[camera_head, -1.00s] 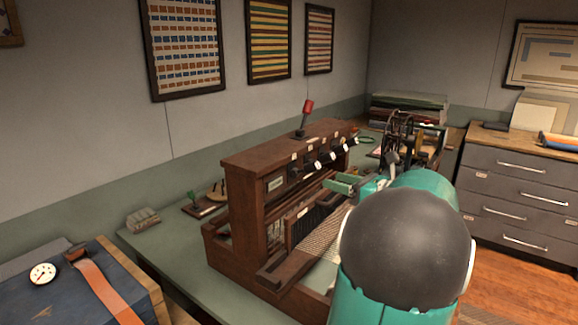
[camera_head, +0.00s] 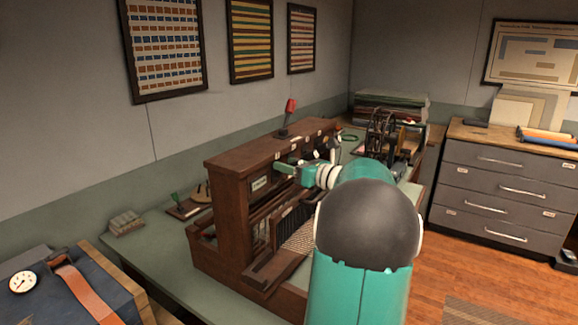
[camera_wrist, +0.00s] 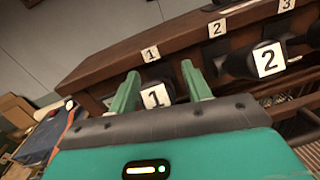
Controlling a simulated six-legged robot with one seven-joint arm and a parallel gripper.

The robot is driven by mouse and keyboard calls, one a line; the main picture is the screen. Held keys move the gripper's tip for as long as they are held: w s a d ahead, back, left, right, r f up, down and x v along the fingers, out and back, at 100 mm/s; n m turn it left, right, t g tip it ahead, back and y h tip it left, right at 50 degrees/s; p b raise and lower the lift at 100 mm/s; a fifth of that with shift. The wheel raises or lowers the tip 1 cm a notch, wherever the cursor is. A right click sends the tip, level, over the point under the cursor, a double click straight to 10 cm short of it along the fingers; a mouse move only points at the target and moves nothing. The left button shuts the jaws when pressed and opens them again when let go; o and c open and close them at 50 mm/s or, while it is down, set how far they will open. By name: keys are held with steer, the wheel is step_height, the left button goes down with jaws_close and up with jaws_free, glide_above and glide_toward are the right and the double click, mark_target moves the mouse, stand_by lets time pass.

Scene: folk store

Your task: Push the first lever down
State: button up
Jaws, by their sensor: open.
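The first lever (camera_wrist: 155,97) shows in the wrist view as a dark knob with a white plate marked 1. My gripper (camera_wrist: 160,74) is open, with its green fingers on either side of this knob. I cannot tell whether either finger touches it. In the head view, my gripper (camera_head: 284,169) is at the front of the wooden loom-like machine (camera_head: 228,180), near its upper left part. My arm hides the first lever there. The second lever (camera_wrist: 268,60), marked 2, is to the right in the wrist view.
Number plates 1 (camera_wrist: 150,55), 2 (camera_wrist: 217,28) and 3 run along the machine's upper edge. A red-knobbed lever (camera_head: 290,106) stands on top. A blue case (camera_head: 62,290) is at the lower left. Grey drawers (camera_head: 500,180) stand right; wooden floor lies before them.

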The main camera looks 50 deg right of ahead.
steer(key=shift+w, duration=0.2)
jaws_close()
